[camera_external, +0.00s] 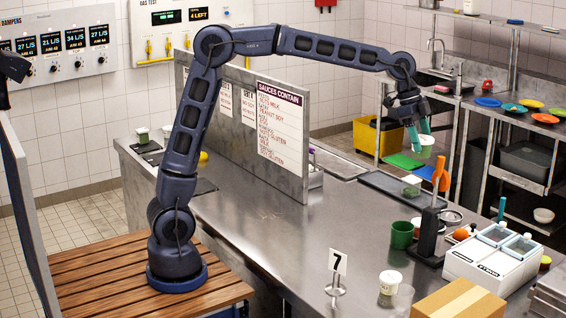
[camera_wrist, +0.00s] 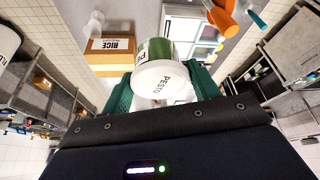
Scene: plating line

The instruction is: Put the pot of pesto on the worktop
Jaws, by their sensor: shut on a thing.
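My gripper (camera_external: 418,136) has green fingers and is shut on the pot of pesto (camera_external: 427,146), held in the air above the far right part of the worktop.
A panel (camera_external: 262,125) listing sauces stands along the worktop. A dark tray (camera_external: 385,185), a green cup (camera_external: 401,235), a white tub (camera_external: 390,281), a number 7 sign (camera_external: 337,265), a white lidded container (camera_external: 470,268) and a cardboard box (camera_external: 460,300) crowd the right side.

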